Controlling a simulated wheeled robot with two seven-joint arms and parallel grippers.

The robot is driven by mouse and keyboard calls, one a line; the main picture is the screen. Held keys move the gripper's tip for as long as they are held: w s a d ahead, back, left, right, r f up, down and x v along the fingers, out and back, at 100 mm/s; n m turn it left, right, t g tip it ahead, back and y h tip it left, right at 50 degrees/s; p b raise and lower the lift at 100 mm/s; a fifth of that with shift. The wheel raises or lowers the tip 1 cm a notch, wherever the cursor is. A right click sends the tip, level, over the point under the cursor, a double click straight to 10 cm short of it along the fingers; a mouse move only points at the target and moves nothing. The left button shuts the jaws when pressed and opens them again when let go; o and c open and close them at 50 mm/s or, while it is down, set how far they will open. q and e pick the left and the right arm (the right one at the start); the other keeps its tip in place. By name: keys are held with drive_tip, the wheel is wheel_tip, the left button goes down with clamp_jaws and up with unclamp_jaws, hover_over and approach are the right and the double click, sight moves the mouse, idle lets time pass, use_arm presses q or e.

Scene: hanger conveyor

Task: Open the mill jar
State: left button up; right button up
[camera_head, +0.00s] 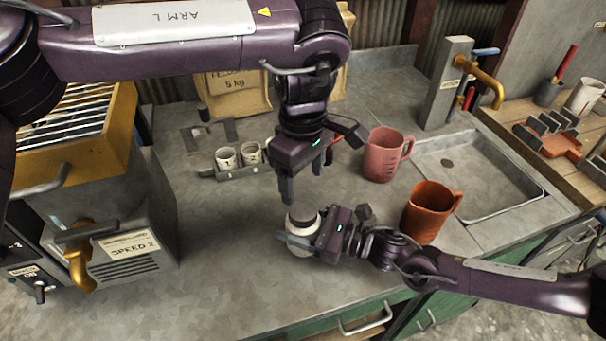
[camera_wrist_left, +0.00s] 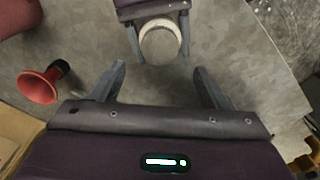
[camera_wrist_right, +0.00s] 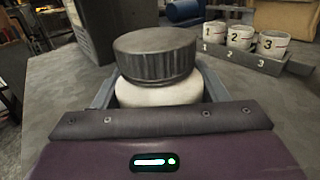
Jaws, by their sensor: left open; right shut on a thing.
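The mill jar (camera_head: 301,236) is a squat white jar standing upright on the grey counter, with a dark ribbed lid (camera_wrist_right: 155,54) on it. My right gripper (camera_head: 297,242) is shut on the jar's white body, below the lid, as the right wrist view shows. My left gripper (camera_head: 305,185) is open and empty, fingers pointing down, above and slightly behind the jar. In the left wrist view the lid (camera_wrist_left: 160,42) lies beyond the open left fingers, apart from them. The lid sits on the jar; whether it is loose cannot be told.
A pink jug (camera_head: 383,155) and a brown jug (camera_head: 430,213) stand to the right, before the sink (camera_head: 480,178). Numbered cups (camera_head: 250,153) sit in a rack behind. A red funnel-shaped thing (camera_wrist_left: 40,87) shows in the left wrist view. The machine (camera_head: 125,240) is at left. The front counter is clear.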

sight(303, 209)
use_arm(q)
drive_tip(key=shift+m, duration=1)
drive_tip(key=shift+f, duration=0.15)
drive_tip(key=shift+m, duration=0.3)
drive_tip(key=shift+f, duration=3.85)
